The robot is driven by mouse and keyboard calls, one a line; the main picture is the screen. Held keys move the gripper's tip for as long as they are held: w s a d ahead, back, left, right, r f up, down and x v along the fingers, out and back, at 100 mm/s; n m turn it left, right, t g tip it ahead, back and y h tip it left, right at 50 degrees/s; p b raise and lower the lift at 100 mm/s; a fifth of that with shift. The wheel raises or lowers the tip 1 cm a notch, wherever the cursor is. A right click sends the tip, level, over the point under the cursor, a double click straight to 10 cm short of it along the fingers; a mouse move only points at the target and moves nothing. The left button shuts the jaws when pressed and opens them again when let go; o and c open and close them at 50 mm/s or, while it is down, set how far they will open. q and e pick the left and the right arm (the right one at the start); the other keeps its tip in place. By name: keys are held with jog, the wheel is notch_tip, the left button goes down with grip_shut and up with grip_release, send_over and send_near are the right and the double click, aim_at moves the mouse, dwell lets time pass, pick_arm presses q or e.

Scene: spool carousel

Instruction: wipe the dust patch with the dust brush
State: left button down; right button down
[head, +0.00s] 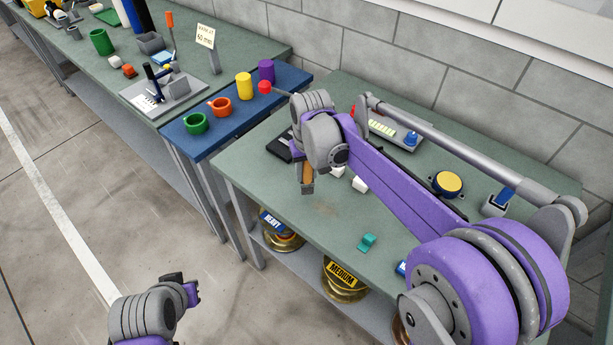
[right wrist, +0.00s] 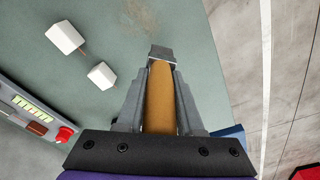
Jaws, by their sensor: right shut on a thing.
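My right gripper (head: 307,180) is above the green workbench (head: 300,215), shut on the dust brush. The brush's brown wooden handle (right wrist: 160,100) shows between the fingers in the right wrist view, with a grey part at its far end; its bristles are not clearly visible. The dust patch (head: 325,209) is a faint brown smudge on the bench, a little right of and nearer than the gripper. It also shows at the top of the right wrist view (right wrist: 140,15), beyond the brush. My left gripper (head: 188,290) is low at the left, away from the bench; its jaw opening is unclear.
Two white blocks (head: 360,184) lie close to the right gripper. A teal piece (head: 367,243) is near the front edge. A yellow-topped round thing (head: 447,183) stands farther right. A blue table (head: 236,122) with coloured cups adjoins at the left.

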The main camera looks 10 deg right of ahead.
jog(key=shift+r, duration=0.65)
notch_tip(320, 180, up, 2)
jog(key=shift+w+a+r+p, duration=0.1)
jog(key=shift+w+p, duration=0.05)
jog(key=shift+p, duration=0.45)
jog(key=shift+r+p, duration=0.3)
jog(key=shift+r, duration=0.35)
pick_arm(q)
jog(key=r, duration=0.3)
jog(key=shift+w+a, duration=0.1)
jog(key=shift+w, duration=0.3)
